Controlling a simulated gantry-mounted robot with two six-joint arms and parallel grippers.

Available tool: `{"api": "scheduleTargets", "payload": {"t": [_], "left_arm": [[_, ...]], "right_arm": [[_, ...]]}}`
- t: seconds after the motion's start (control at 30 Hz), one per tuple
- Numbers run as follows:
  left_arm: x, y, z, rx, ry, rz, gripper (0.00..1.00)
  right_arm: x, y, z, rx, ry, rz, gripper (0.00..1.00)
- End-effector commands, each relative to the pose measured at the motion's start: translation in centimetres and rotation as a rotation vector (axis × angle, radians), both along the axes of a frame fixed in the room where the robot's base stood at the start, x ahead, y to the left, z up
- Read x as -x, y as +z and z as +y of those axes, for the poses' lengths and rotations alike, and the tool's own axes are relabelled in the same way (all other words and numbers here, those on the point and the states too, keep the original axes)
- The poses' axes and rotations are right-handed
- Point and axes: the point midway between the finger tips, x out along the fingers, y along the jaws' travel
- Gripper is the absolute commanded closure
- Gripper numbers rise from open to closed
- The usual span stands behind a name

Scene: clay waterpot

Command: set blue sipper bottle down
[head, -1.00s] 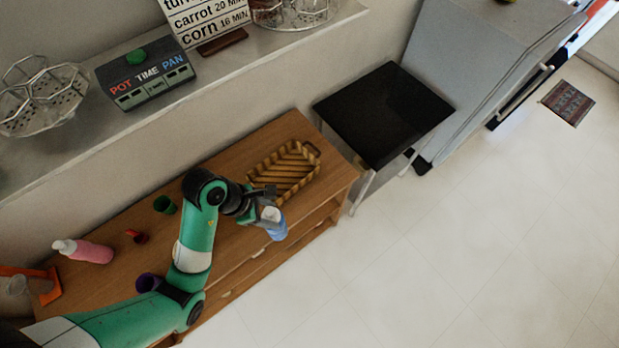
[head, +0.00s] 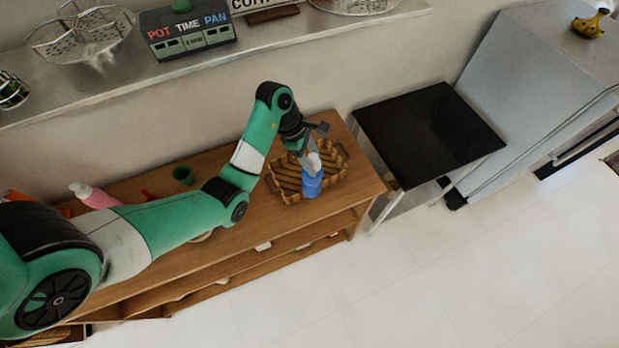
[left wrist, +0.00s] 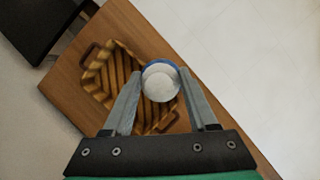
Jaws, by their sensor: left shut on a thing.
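The blue sipper bottle (head: 311,182) has a white top and is held roughly upright. My left gripper (head: 312,158) is shut on it near the top. I cannot tell whether the bottle touches the basket. My right gripper is not in view.
The wooden cabinet (head: 237,240) also bears a green cup (head: 183,174) and a pink bottle (head: 92,195), left of the basket. A black-topped stand (head: 430,133) is to the right.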

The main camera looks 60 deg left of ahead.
Motion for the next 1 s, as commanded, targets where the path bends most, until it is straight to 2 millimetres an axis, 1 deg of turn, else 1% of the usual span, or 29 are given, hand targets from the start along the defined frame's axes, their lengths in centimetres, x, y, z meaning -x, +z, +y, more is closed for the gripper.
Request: {"api": "scheduleTargets", "payload": {"t": [0.03,0.2,0.3,0.4,0.57,0.67,0.8,0.97,1.0], "left_arm": [[-0.3,-0.5,1.2,0.0,0.0,-0.003,1.0],[-0.6,-0.5,4.5,0.004,-0.014,-0.006,1.0],[-0.7,-0.3,6.0,0.005,-0.021,-0.009,1.0],[-0.6,-0.1,6.9,0.007,-0.026,-0.01,1.0],[-0.6,0.0,7.3,0.007,-0.029,-0.009,1.0],[-0.6,-1.3,7.2,0.01,-0.029,-0.007,1.0],[-0.6,-3.6,7.2,0.008,-0.029,-0.007,1.0],[-0.6,-4.2,7.2,0.007,-0.029,-0.009,1.0],[-0.6,-4.6,7.2,0.007,-0.028,-0.008,1.0]], "right_arm": [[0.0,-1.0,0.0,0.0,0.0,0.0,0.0],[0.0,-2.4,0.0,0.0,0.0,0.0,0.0],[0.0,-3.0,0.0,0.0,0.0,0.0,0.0],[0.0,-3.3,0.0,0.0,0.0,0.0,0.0],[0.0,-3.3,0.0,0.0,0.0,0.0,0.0],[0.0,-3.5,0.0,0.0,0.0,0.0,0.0],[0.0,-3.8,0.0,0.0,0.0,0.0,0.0],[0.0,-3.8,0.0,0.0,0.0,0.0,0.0],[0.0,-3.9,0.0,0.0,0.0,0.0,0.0]]}}
